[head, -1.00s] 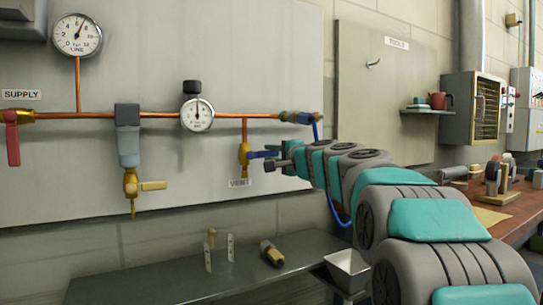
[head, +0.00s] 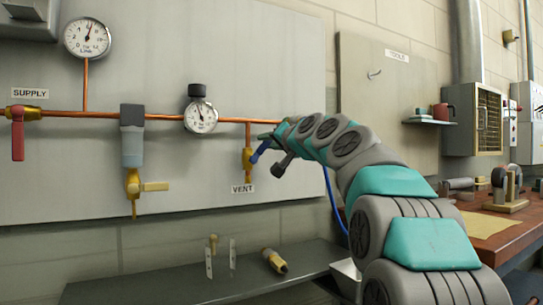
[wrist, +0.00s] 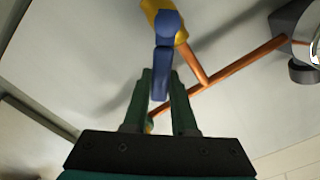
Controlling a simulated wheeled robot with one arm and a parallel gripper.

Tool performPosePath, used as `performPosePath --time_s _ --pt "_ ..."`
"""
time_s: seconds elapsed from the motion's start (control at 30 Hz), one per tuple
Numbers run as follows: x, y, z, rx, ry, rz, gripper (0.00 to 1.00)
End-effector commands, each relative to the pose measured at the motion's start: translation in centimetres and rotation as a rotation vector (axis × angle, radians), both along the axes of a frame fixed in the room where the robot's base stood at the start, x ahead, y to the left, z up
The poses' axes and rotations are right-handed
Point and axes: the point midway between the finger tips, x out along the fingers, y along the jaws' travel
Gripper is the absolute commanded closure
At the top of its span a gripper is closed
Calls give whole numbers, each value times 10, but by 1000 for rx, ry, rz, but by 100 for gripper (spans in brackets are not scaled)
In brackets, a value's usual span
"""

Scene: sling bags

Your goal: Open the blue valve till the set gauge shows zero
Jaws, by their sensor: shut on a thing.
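The blue valve is the yellow vent valve (head: 247,160) with a blue handle (head: 259,153), below the copper pipe by the VENT label. My gripper (head: 273,137) is at the handle's upper right end. In the wrist view, my gripper (wrist: 161,82) has its green fingers on either side of the blue handle (wrist: 162,72), shut on it. The handle slants up to the right in the head view. The gauge with the black knob (head: 200,115) has its needle pointing up and slightly left; its numbers are too small to read. The LINE gauge (head: 87,38) has its needle near upright.
A red-handled supply valve (head: 18,135) and a grey regulator with a yellow drain valve (head: 132,150) sit left on the pipe. A shelf below (head: 200,280) carries a loose brass fitting (head: 274,261). My arm hides the pipe's right end.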

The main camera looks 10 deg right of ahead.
Motion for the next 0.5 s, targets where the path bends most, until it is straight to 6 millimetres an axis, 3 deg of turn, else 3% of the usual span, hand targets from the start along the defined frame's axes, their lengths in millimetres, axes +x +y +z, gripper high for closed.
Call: performPosePath --time_s 0.5 --pt "-7 25 9 -461 -149 1 100"
